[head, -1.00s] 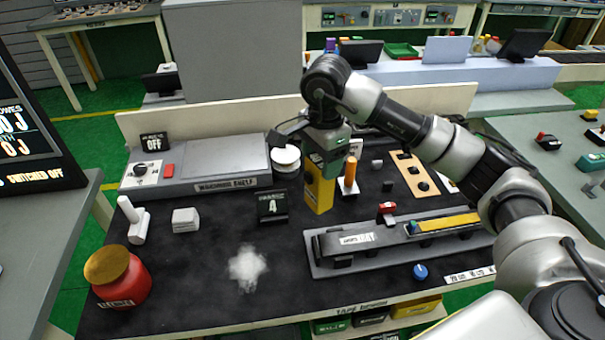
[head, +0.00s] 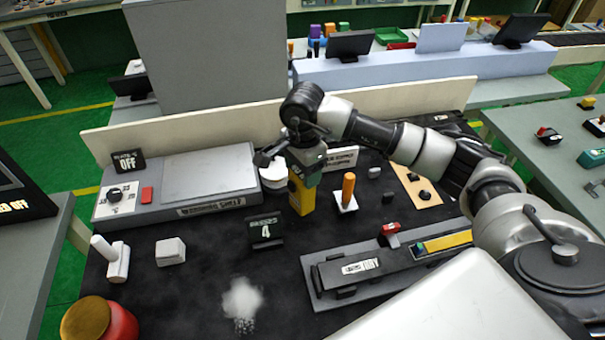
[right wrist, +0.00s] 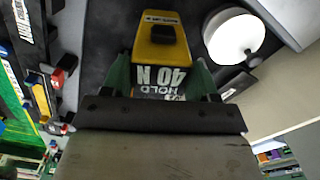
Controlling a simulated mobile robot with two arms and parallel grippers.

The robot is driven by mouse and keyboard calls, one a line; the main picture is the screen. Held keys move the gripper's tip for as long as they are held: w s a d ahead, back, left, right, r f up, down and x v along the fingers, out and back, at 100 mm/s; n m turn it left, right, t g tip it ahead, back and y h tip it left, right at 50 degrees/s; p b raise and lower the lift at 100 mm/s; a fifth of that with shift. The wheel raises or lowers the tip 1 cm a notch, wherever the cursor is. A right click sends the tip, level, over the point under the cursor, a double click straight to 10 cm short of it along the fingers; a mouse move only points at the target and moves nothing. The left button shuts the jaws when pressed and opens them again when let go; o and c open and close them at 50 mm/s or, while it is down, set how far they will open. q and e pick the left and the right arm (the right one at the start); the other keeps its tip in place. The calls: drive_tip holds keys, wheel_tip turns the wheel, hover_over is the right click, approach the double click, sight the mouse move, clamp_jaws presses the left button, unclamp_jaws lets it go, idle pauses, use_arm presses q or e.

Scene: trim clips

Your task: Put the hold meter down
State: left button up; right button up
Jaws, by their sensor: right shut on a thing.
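The hold meter is a yellow block (head: 301,197) with a dark button; in the right wrist view (right wrist: 160,45) its label reads "HOLD" and "40 N". My right gripper (head: 307,170) is shut on it from above, and its green fingers (right wrist: 163,78) sit on either side of the meter. The meter is upright over the black bench mat (head: 200,290). I cannot tell whether its lower end touches the mat. My left gripper is not in view.
A white round thing (head: 273,176) stands close left of the meter and an orange-handled tool (head: 347,192) close right. A small black sign (head: 265,230) stands in front. The warming shelf (head: 210,176) is at the left, a long grey fixture (head: 385,262) at the front right.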

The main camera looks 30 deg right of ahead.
wheel_tip(320, 180, down, 3)
drive_tip(key=shift+r, duration=0.1)
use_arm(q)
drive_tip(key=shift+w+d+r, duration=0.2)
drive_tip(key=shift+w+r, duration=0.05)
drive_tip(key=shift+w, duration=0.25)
use_arm(e)
drive_tip(key=o, duration=1.1)
drive_tip(key=shift+r, duration=0.1)
drive_tip(key=shift+c, duration=0.2)
wheel_tip(320, 180, up, 11)
drive_tip(key=b, duration=0.3)
drive_tip(key=shift+r, duration=0.65)
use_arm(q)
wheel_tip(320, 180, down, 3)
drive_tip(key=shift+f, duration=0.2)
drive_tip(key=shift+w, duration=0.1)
